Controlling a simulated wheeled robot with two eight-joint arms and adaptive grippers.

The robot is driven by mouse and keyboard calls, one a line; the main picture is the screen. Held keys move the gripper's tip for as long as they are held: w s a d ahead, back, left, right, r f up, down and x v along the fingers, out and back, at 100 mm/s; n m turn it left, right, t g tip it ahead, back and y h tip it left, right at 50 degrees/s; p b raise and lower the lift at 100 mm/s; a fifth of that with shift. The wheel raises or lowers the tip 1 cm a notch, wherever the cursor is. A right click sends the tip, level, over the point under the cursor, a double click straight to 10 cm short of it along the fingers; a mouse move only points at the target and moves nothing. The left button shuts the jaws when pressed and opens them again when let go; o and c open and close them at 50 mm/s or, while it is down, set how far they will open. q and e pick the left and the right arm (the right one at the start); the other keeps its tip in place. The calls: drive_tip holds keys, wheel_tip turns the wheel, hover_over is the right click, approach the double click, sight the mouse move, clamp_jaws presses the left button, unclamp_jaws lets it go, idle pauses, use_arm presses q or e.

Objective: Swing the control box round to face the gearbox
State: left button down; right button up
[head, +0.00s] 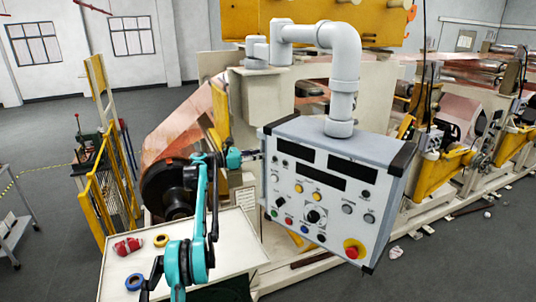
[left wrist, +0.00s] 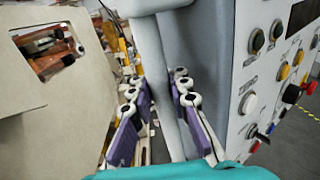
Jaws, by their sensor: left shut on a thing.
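The grey control box (head: 325,190) hangs from a thick grey pipe arm (head: 343,85) right of centre in the head view. Its panel of buttons, dials, dark displays and a red knob is turned towards me and a little left. My left gripper (head: 250,156) is at the box's left edge. In the left wrist view, its purple-padded fingers (left wrist: 165,100) are closed about a grey upright part at the side of the control box (left wrist: 255,90). The fingertips are partly hidden. I cannot tell which machine part is the gearbox. My right gripper is not in view.
A pale table (head: 225,240) with a red item (head: 127,246) and tape rolls (head: 161,240) stands at lower left. A yellow guard (head: 98,185) is behind it. The copper foil machine fills the back and right. Grey floor is open at far left.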

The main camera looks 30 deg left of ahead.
use_arm(q)
drive_tip(key=c, duration=1.4)
unclamp_jaws()
drive_tip(key=shift+a+f, duration=0.15)
drive_tip(key=shift+a, duration=0.15)
drive_tip(key=v, duration=1.2)
drive_tip(key=shift+w+a+f, duration=0.1)
drive_tip(key=shift+a+f, duration=0.05)
drive_tip(key=shift+a, duration=0.1)
